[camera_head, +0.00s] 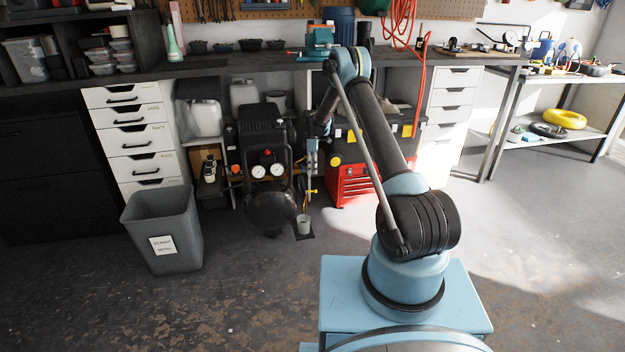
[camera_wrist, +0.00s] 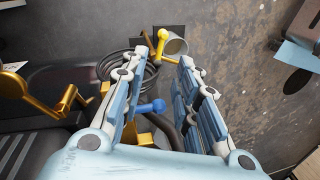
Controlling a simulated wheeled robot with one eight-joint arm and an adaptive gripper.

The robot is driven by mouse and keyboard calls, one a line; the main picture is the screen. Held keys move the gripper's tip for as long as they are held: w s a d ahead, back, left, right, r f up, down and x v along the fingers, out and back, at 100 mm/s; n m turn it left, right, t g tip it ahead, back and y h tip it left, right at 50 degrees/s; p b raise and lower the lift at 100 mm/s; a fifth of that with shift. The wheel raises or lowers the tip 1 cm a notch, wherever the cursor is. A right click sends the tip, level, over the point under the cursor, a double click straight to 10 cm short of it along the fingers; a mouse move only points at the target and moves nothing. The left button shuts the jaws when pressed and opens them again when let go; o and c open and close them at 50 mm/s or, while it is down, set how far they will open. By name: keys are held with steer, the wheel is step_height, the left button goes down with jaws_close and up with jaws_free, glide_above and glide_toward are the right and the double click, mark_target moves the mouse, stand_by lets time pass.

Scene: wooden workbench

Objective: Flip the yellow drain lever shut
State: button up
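The yellow lever (camera_wrist: 159,48), with a round knob, shows in the wrist view just past the tip of the left finger, beside a grey cup (camera_wrist: 175,46). I cannot tell whether finger and lever touch. My gripper (camera_wrist: 171,60) is open, its two fingers apart with nothing clamped between them. A blue ball-ended lever (camera_wrist: 153,106) on a brass fitting shows between the fingers, deeper in the view. In the head view my gripper (camera_head: 312,172) points down beside the black compressor (camera_head: 262,135), above a small yellow part (camera_head: 312,192) and the cup (camera_head: 304,225).
A red tool chest (camera_head: 352,184) stands right of my gripper in the head view. A grey bin (camera_head: 165,230) stands left. The floor in front is clear.

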steer(key=shift+w+r, duration=0.2)
steer(key=shift+r, duration=0.6)
steer(key=s+r+t, duration=0.4)
steer(key=s+r, duration=0.1)
steer(key=s, duration=0.2)
steer(key=w+f, duration=0.1)
steer(key=f, duration=0.4)
steer(key=w+f, duration=0.1)
steer(key=f, duration=0.5)
steer(key=w+f, duration=0.1)
steer(key=f, duration=0.4)
steer(key=shift+w+f, duration=0.2)
steer(key=shift+f, duration=0.15)
jaws_close()
